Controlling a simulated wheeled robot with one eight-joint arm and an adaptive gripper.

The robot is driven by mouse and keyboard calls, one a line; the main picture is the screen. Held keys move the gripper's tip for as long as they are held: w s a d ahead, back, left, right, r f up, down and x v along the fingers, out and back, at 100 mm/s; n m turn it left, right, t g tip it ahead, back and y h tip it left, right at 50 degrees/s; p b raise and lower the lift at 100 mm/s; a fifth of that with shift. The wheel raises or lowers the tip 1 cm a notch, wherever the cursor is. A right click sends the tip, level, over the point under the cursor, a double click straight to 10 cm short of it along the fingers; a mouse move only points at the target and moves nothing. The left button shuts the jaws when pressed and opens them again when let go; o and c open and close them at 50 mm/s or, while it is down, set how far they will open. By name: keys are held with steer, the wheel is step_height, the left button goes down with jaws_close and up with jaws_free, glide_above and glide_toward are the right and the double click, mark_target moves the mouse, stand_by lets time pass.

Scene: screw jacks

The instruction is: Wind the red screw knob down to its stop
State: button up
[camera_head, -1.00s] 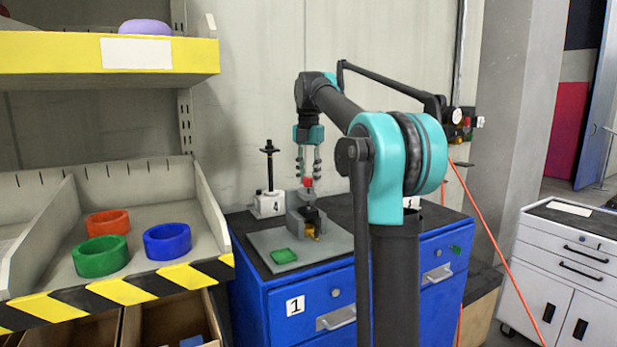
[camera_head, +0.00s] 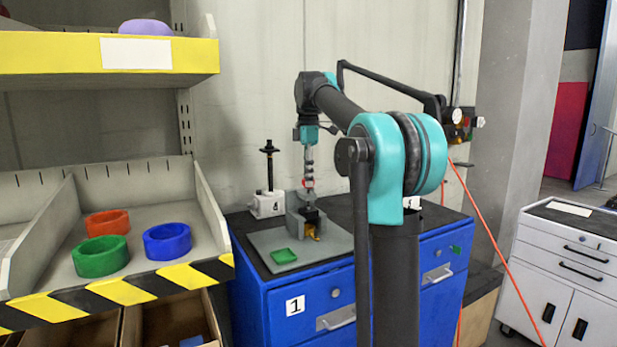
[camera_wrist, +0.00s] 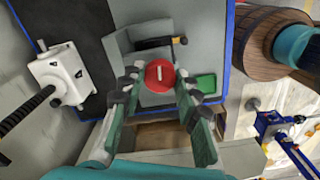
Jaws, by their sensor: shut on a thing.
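The red screw knob (camera_wrist: 160,75) is seen from above in the wrist view, round with a pale line mark on its top. It sits over the grey jack block (camera_wrist: 122,43); in the head view a little red of the knob (camera_head: 307,183) shows at my fingertips. In the head view my gripper (camera_head: 308,180) points straight down over the grey block (camera_head: 297,213). The screw below the knob is mostly hidden, so its distance to the stop cannot be told.
A green square tray (camera_head: 284,256) lies on the grey plate in front of the block. A white jack marked 4 (camera_head: 268,205) with a tall black screw stands behind left. Blue cabinet (camera_head: 290,330) carries these. Shelving with coloured rings stands at left.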

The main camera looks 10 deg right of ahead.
steer(key=m, duration=1.2)
steer(key=shift+m, duration=0.4)
steer(key=m, duration=1.2)
steer(key=shift+m, duration=0.3)
steer(key=m, duration=1.2)
steer(key=shift+m, duration=0.4)
steer(key=m, duration=1.2)
steer(key=shift+m, duration=0.4)
